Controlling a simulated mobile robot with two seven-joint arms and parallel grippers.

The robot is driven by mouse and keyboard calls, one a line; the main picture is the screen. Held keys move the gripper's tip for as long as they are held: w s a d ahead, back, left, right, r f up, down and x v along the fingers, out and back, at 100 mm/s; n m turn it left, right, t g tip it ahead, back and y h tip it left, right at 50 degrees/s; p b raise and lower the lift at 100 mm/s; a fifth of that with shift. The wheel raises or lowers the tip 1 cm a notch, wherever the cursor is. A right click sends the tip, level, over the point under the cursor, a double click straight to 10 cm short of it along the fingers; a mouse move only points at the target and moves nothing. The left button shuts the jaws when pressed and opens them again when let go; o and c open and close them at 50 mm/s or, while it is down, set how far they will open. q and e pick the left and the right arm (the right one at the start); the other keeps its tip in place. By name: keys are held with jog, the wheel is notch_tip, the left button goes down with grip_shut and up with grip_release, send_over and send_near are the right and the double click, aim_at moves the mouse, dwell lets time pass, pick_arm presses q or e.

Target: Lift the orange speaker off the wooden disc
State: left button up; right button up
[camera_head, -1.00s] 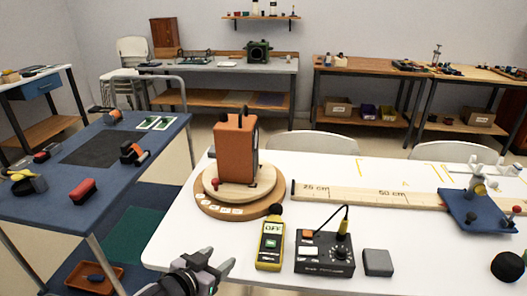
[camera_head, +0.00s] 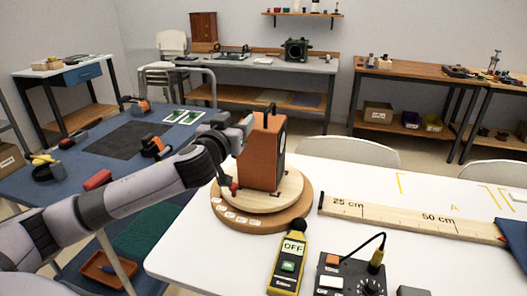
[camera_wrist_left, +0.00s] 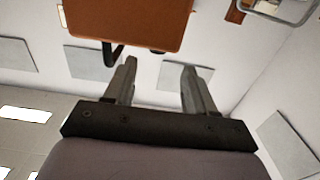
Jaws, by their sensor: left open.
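The orange speaker (camera_head: 262,158) stands upright on a round two-tier wooden disc (camera_head: 298,205) on the white table. It has a black handle on top. My left arm reaches in from the left, and my left gripper (camera_head: 240,124) is beside the upper left of the speaker, partly hidden by its own wrist. In the left wrist view the gripper (camera_wrist_left: 158,64) is open, with nothing between its fingers. The speaker (camera_wrist_left: 128,18) and its black handle (camera_wrist_left: 113,53) show inverted there, just beyond the fingertips. I cannot tell whether they touch. My right gripper is not in view.
A yellow sound meter (camera_head: 287,265) and a black control box (camera_head: 345,278) stand in front of the disc. A wooden ruler board (camera_head: 400,215) lies to the right. A blue side table (camera_head: 190,190) with small items is at the left.

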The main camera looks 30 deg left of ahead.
aim_at(246, 113)
pick_arm(q)
jog(key=shift+p+x, duration=0.5)
jog(key=shift+x, duration=2.35)
jog(key=shift+d+f, duration=0.15)
jog(key=shift+c, duration=0.3)
grip_shut()
jog(key=shift+r, duration=0.3)
